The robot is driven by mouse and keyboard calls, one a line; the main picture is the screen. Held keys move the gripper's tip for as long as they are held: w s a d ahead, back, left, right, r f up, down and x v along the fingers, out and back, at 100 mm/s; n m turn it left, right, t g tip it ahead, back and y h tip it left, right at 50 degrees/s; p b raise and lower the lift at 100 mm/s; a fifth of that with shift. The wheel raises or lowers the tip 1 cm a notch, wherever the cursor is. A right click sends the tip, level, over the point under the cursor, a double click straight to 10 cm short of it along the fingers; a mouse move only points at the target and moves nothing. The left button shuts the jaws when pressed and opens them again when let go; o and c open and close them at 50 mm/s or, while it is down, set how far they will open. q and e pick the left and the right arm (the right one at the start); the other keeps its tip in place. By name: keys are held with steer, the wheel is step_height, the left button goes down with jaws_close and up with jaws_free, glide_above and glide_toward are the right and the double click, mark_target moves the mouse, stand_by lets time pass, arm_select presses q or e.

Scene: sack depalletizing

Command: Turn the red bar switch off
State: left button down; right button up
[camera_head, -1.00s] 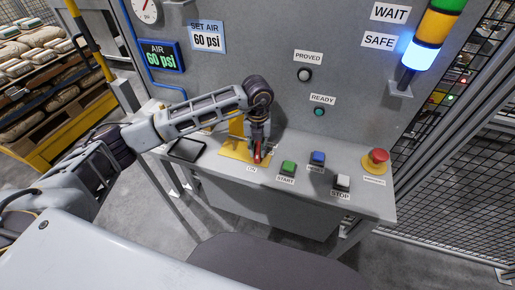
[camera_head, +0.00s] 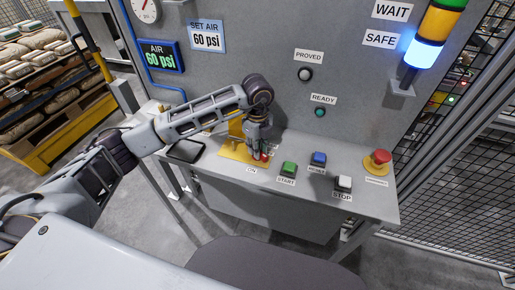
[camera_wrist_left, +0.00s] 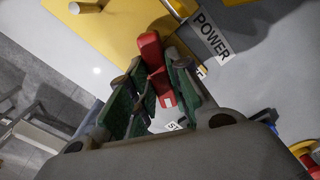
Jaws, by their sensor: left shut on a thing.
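The red bar switch (camera_wrist_left: 150,48) stands on a yellow plate (camera_wrist_left: 115,30) beside a POWER label in the left wrist view. My left gripper (camera_head: 259,154) points down at the switch and is shut on the red bar, whose sides lie between its green-padded fingers (camera_wrist_left: 158,88). In the head view only a little red (camera_head: 265,156) shows by the fingertips; the rest of the bar is hidden. An ON label (camera_head: 251,170) sits at the front of the yellow plate. My right gripper is not in view.
To the right on the grey console (camera_head: 215,182) are a green START button (camera_head: 289,168), a blue button (camera_head: 319,158), a white STOP button (camera_head: 344,182) and a red mushroom button (camera_head: 380,156). A dark flat pad (camera_head: 186,150) lies to the left. The panel wall rises close behind.

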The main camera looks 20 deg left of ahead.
arm_select(q)
steer(key=n, duration=0.5)
steer(key=shift+n, duration=0.4)
stand_by(0.3)
steer(key=c, duration=1.3)
jaws_free()
steer(key=shift+r, duration=6)
steer(key=shift+f, duration=0.1)
